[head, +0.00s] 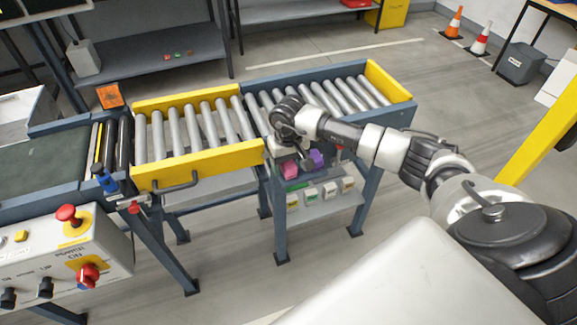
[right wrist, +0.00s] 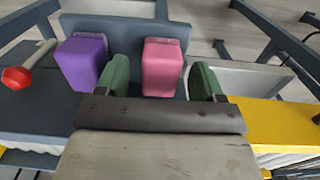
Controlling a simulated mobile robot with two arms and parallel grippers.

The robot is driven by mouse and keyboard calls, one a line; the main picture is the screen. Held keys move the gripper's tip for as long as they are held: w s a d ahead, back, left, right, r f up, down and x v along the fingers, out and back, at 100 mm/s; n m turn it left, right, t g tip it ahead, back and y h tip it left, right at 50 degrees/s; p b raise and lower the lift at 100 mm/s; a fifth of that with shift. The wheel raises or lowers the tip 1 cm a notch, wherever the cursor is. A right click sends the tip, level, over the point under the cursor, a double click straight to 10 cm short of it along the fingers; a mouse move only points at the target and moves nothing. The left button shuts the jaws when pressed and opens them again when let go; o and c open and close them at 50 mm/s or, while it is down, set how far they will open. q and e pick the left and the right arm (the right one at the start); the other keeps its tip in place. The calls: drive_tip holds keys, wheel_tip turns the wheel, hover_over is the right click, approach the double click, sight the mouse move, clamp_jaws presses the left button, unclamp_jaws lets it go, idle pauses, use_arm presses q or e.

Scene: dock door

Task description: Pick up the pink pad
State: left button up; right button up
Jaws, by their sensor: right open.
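The pink pad (right wrist: 162,65) stands on a small grey-blue ledge and lies between the two green fingers of my right gripper (right wrist: 161,80) in the right wrist view. The fingers are open, one on each side, with gaps showing between them and the pad. In the head view the pink pad (head: 290,170) shows just below my right wrist, at the side of the roller conveyor. The arm partly covers this spot. My left gripper is in neither view.
A purple pad (right wrist: 82,60) stands close beside the left finger. A red-headed tool (right wrist: 20,76) lies farther left. The roller conveyor (head: 190,170) has yellow side guards. A lower shelf (head: 330,208) holds several small boxes.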

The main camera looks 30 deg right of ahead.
sight(293, 164)
drive_tip(key=shift+f, duration=0.15)
drive_tip(key=c, duration=1)
drive_tip(key=shift+r, duration=0.45)
drive_tip(key=r, duration=0.2)
drive_tip(key=s+r, duration=0.1)
drive_tip(key=shift+d+r, duration=0.35)
drive_tip(key=shift+r, duration=0.05)
drive_tip(key=s+d+r, duration=0.1)
drive_tip(key=s+r, duration=0.2)
drive_tip(key=s, duration=0.2)
drive_tip(key=s+d+r+b, duration=0.1)
drive_tip(key=s+d+r, duration=0.1)
drive_tip(key=s, duration=0.3)
drive_tip(key=shift+d+r, duration=0.3)
drive_tip(key=shift+r, duration=0.4)
